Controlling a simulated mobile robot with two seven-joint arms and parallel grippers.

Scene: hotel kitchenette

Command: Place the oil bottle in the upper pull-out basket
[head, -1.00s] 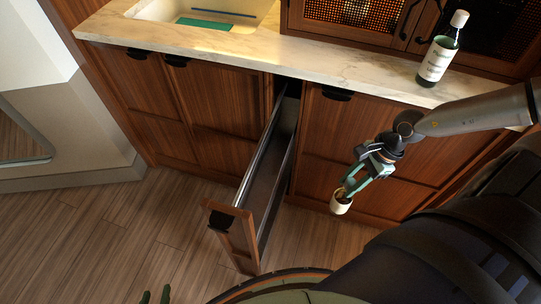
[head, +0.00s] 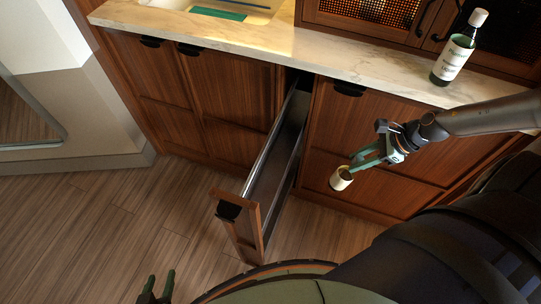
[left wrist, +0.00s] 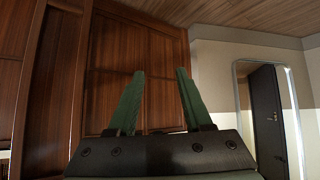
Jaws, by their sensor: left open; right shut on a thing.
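A dark green bottle with a white cap and white label (head: 455,58) stands upright on the counter at the upper right; its label is too small to read. The narrow pull-out (head: 252,203) is open, with metal side rails and a wooden front; no thing shows inside, but its lower part is hidden. My right gripper (head: 352,172) is shut on a small cream container (head: 341,179), to the right of the pull-out and clear of it. My left gripper (head: 157,287) is open and empty at the bottom left; its green fingers show apart in the left wrist view (left wrist: 158,105).
The marble counter (head: 330,58) runs along the back, with a sink (head: 250,8) at the top. Closed wooden cabinets (head: 235,105) flank the pull-out. The wooden floor (head: 80,225) at left is clear. The left wrist view shows cabinet panels and a mirror (left wrist: 275,115).

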